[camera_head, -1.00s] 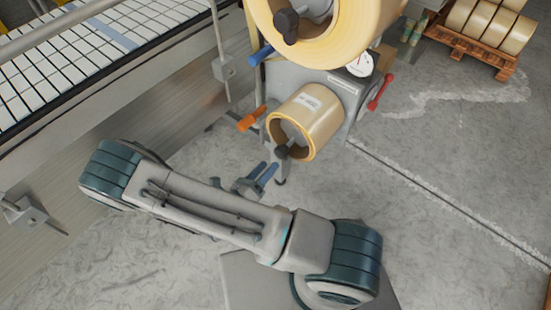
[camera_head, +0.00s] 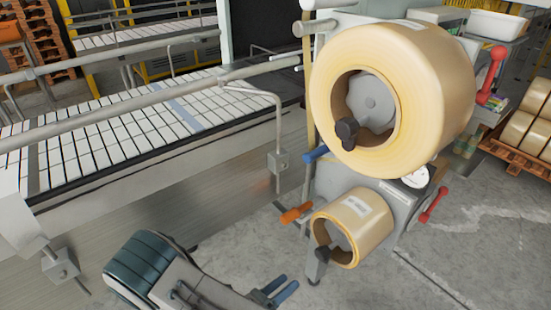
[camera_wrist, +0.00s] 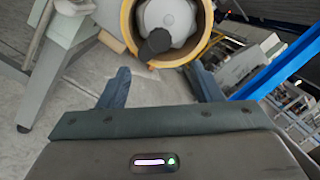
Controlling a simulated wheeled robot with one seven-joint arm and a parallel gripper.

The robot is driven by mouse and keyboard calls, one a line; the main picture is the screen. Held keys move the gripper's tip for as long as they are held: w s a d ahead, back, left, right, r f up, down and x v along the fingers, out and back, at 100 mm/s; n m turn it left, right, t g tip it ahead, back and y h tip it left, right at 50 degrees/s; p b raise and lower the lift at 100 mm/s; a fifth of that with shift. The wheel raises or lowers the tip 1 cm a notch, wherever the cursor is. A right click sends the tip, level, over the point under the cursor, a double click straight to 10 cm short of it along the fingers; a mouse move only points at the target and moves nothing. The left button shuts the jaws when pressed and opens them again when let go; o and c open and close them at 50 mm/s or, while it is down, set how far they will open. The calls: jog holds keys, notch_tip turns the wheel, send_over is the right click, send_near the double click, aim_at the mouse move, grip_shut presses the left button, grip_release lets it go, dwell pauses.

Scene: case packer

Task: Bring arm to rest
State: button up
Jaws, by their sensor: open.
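My gripper (camera_head: 277,290) is low in the head view, with its two blue fingers apart and nothing between them. My arm is folded beside it at the bottom edge, partly cut off. The wrist view also shows the gripper (camera_wrist: 160,88) open and empty, its fingers pointing towards a roll with a dark knob. In the head view the gripper is below and left of the small tape roll (camera_head: 366,222), apart from it. A large tape roll (camera_head: 440,90) sits above the small one on the machine.
A conveyor (camera_head: 110,150) with white tiles runs along the left. The grey machine has an orange handle (camera_head: 297,213) and red levers (camera_head: 432,205). A pallet of rolls (camera_head: 515,152) stands at the right. The floor at lower right is clear.

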jog(key=s+d+r+m+g+y, duration=0.2)
jog(key=r+m+y, duration=0.3)
jog(key=r+m, duration=0.3)
jog(key=s+d+r+m+g+y, duration=0.2)
jog(key=d+r+m+y, duration=0.3)
jog(key=r+m, duration=0.4)
jog(key=s+d+r+m+g+y, duration=0.2)
jog(key=d+r+m+g+y, duration=0.2)
jog(key=r+m, duration=0.5)
jog(key=shift+s+d+m+y, duration=0.25)
jog(key=shift+m+y, duration=0.55)
jog(key=shift+m, duration=3.4)
